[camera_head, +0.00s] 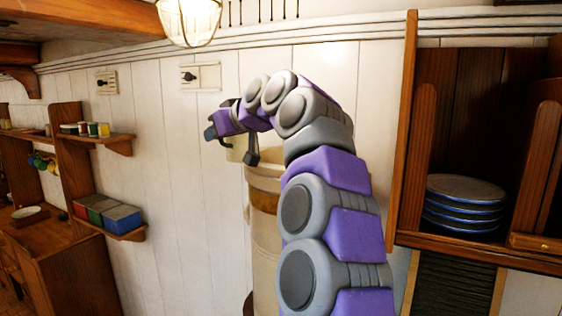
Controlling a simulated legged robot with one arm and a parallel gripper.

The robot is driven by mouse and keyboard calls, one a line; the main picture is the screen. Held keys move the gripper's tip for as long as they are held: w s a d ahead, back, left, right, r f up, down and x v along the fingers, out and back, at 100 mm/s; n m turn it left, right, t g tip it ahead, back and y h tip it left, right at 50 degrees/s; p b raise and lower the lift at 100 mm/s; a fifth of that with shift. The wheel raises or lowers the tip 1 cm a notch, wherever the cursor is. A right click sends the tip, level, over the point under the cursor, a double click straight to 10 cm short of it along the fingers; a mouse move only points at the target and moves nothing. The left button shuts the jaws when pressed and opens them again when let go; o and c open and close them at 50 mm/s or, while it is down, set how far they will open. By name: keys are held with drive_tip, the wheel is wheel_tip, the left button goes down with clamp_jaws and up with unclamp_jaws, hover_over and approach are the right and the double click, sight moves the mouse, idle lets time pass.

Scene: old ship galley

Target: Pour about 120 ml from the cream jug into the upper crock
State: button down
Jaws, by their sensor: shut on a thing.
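My arm reaches up and over to the left, and my gripper (232,147) hangs at its end, pointing down. It is shut on the cream jug (237,153), a small pale vessel mostly hidden by the gripper and fingers. The jug is at the upper left of a tall beige crock (265,172), close to its rim. My arm hides the crock's right side, and its inside cannot be seen. I cannot tell whether the jug is tilted, whether liquid is flowing, or whether it touches the rim.
A wooden rack with stacked blue-rimmed plates (464,190) stands at right. At left are wall shelves with small jars (103,130) and coloured boxes (108,214), above a wooden cabinet (75,265). A lamp (188,22) hangs above the gripper. White panelled wall lies behind.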

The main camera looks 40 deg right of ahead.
drive_tip(key=d+r+m+y+p, duration=0.1)
drive_tip(key=p, duration=0.1)
drive_tip(key=d+r+m+t+p, duration=0.1)
drive_tip(key=r+p, duration=0.1)
drive_tip(key=shift+s+d+m+y, duration=0.2)
drive_tip(key=shift+s+m+y, duration=0.2)
drive_tip(key=shift+s+d+r+m+t+y+p, duration=0.1)
drive_tip(key=shift+d+r+m+t+y+p, duration=0.35)
drive_tip(key=shift+r+p, duration=0.5)
drive_tip(key=shift+d+m+p, duration=0.25)
drive_tip(key=shift+d+p, duration=0.1)
drive_tip(key=shift+s+d+f+m+t+y+p, duration=0.2)
drive_tip(key=shift+d+m+t+p, duration=0.4)
drive_tip(key=shift+m, duration=0.35)
drive_tip(key=shift+s+d+f+m+t+y+p, duration=0.15)
drive_tip(key=shift+d+f+m+t+p, duration=0.1)
drive_tip(key=shift+d+m+t+p, duration=0.5)
drive_tip(key=shift+s+d+f+m+t+y+p, duration=0.15)
drive_tip(key=shift+d+m+p, duration=0.35)
drive_tip(key=shift+m, duration=0.6)
drive_tip(key=shift+d+f+m+t+p, duration=0.1)
drive_tip(key=shift+d+m+t+p, duration=0.3)
drive_tip(key=shift+m+t+p, duration=0.25)
